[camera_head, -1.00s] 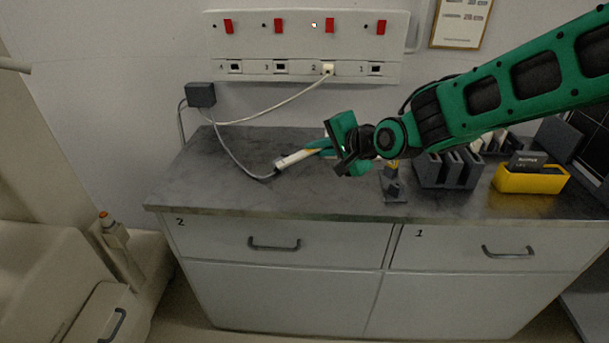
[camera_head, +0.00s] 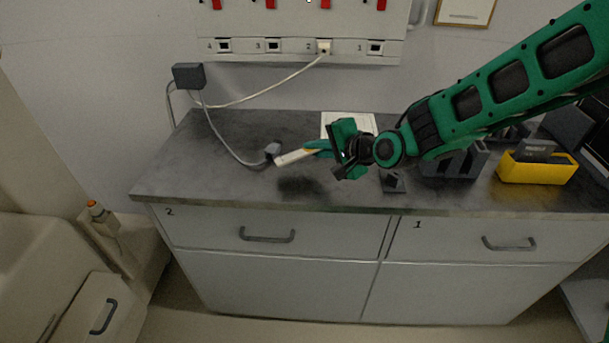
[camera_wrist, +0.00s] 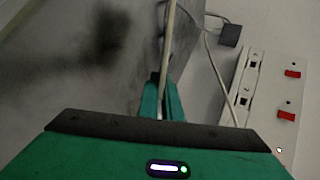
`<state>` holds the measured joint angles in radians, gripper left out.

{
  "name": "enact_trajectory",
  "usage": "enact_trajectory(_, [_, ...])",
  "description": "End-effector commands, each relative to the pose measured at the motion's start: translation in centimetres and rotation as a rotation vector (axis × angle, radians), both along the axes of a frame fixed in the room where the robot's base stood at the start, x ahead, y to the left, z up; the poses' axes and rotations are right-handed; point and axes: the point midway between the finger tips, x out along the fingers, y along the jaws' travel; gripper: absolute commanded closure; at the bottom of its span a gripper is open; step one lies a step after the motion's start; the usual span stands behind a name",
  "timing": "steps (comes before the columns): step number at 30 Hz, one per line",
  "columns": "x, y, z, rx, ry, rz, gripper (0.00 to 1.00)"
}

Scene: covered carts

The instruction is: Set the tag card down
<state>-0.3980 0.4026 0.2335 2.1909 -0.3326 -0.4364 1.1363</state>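The tag card (camera_head: 292,158) is a thin pale strip in the head view, sticking out leftward from my gripper. My gripper (camera_head: 322,147) is shut on the card and holds it above the grey counter (camera_head: 225,180). A dark shadow lies on the counter below the card, apart from it. In the wrist view the card (camera_wrist: 169,45) shows nearly edge-on between the green fingers of my gripper (camera_wrist: 163,90). The card's face and the held end are hidden.
A cable's grey end (camera_head: 273,149) lies close behind the card's tip. A white flat item (camera_head: 348,119) lies behind my gripper. A small dark stand (camera_head: 394,183), a slotted rack (camera_head: 455,165) and a yellow bin (camera_head: 538,170) are to the right. The counter's left front is clear.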

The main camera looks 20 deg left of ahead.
Motion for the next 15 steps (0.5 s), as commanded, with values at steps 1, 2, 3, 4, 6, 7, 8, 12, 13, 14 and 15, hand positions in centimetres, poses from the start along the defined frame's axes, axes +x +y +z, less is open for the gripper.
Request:
enact_trajectory(1, [0.0, 0.0, -0.7, -0.001, 0.003, 0.0, 1.0])
enact_trajectory(2, [0.0, 0.0, -1.0, -0.001, 0.002, 0.0, 1.0])
enact_trajectory(3, [0.0, 0.0, -1.4, -0.001, 0.001, 0.001, 1.0])
enact_trajectory(4, [0.0, 0.0, -1.7, -0.001, 0.001, 0.001, 1.0])
enact_trajectory(6, [0.0, 0.1, -2.3, 0.001, 0.001, 0.0, 1.0])
enact_trajectory(7, [-0.1, 0.1, -2.4, 0.001, 0.001, 0.0, 1.0])
enact_trajectory(8, [-0.1, 0.1, -2.6, 0.0, 0.0, 0.001, 1.0])
enact_trajectory(12, [0.0, 0.1, -3.1, 0.0, -0.001, 0.0, 1.0])
enact_trajectory(13, [0.0, 0.0, -3.2, 0.0, -0.001, 0.0, 1.0])
enact_trajectory(14, [0.0, 0.0, -3.2, 0.0, -0.001, 0.0, 1.0])
enact_trajectory(15, [0.0, 0.0, -3.2, 0.0, -0.001, 0.0, 1.0])
